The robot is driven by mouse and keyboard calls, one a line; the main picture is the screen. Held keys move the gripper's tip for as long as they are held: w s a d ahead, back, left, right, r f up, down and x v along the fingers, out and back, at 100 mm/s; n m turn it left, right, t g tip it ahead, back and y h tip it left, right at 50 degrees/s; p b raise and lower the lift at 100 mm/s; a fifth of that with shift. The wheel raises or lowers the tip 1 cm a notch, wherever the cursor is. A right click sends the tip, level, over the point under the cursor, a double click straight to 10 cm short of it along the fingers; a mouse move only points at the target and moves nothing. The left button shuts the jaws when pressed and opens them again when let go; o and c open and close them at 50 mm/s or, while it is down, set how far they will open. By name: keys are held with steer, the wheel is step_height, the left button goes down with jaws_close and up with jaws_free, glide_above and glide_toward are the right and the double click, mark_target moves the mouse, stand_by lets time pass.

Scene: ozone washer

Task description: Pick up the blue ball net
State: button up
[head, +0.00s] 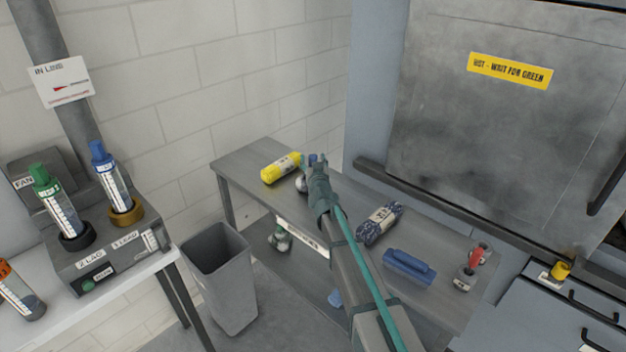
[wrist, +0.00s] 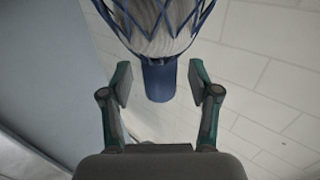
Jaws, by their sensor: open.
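The blue ball net is a blue mesh around a pale grey ball, with a solid blue neck. In the wrist view the net (wrist: 160,72) comes down from the top edge, and its neck sits between the fingertips of my gripper (wrist: 161,84). A gap shows on each side of the neck, so the fingers are open and not closed on it. In the head view my gripper (head: 314,163) is at the far end of the grey bench, with a bit of blue and a grey ball (head: 301,184) beside it. My arm hides part of the net there.
A yellow roll (head: 280,168) lies close left of my gripper on the bench (head: 240,160). A grey bin (head: 218,270) stands in front.

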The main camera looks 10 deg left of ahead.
steer(key=shift+w, duration=0.15)
jaws_close()
steer(key=shift+r, duration=0.15)
stand_by(0.5)
